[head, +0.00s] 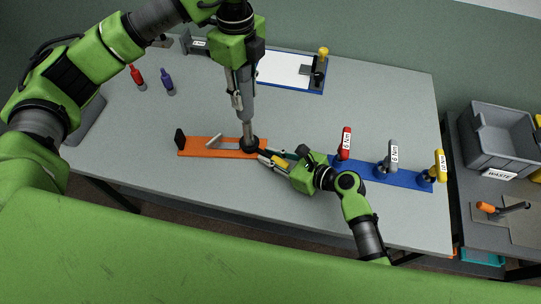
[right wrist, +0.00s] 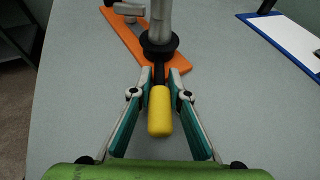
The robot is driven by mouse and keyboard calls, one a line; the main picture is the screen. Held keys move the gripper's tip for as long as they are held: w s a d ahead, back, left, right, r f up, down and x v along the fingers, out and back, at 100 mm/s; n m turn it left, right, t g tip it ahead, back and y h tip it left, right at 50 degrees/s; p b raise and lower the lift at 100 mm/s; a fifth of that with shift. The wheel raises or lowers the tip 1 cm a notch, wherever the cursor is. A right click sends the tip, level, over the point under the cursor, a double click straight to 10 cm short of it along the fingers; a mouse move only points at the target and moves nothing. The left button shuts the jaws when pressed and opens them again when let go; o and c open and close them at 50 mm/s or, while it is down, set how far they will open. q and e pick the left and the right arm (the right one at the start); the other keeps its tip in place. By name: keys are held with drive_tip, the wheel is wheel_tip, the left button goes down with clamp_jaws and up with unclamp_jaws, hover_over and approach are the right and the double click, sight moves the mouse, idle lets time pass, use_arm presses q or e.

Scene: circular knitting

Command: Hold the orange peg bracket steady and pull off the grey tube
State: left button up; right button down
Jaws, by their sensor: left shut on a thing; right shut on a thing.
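The orange peg bracket (head: 190,145) lies flat on the table, with a black upright plate at its left end and a pale slanted bar on it. It also shows in the right wrist view (right wrist: 127,31). The grey tube (head: 247,108) stands roughly upright at the bracket's right end, its foot in a black collar (right wrist: 158,44). My left gripper (head: 243,95) is shut on the tube from above. My right gripper (right wrist: 159,84) is shut around the black neck of a yellow handle (right wrist: 160,112) beside the collar. The tube's inside and the peg are hidden.
A blue rack (head: 405,178) with red, grey and yellow 6 Nm and other tools stands right of my right gripper. Red (head: 136,75) and blue (head: 167,81) bottles stand at the back left. A whiteboard (head: 280,68) lies behind; a grey waste bin (head: 490,150) is far right.

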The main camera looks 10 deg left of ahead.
use_arm(q)
drive_tip(key=shift+r, duration=0.1)
use_arm(e)
drive_tip(key=shift+s+f, duration=0.2)
drive_tip(key=shift+f, duration=0.15)
use_arm(q)
drive_tip(key=shift+r, duration=3.4)
use_arm(e)
drive_tip(key=c, duration=2.2)
unclamp_jaws()
drive_tip(key=shift+o, duration=0.2)
drive_tip(key=shift+w, duration=0.1)
drive_tip(key=o, duration=0.6)
drive_tip(key=shift+w+r, duration=0.1)
drive_tip(key=shift+r, duration=0.3)
drive_tip(key=shift+c, duration=0.3)
drive_tip(key=shift+r, duration=3.25)
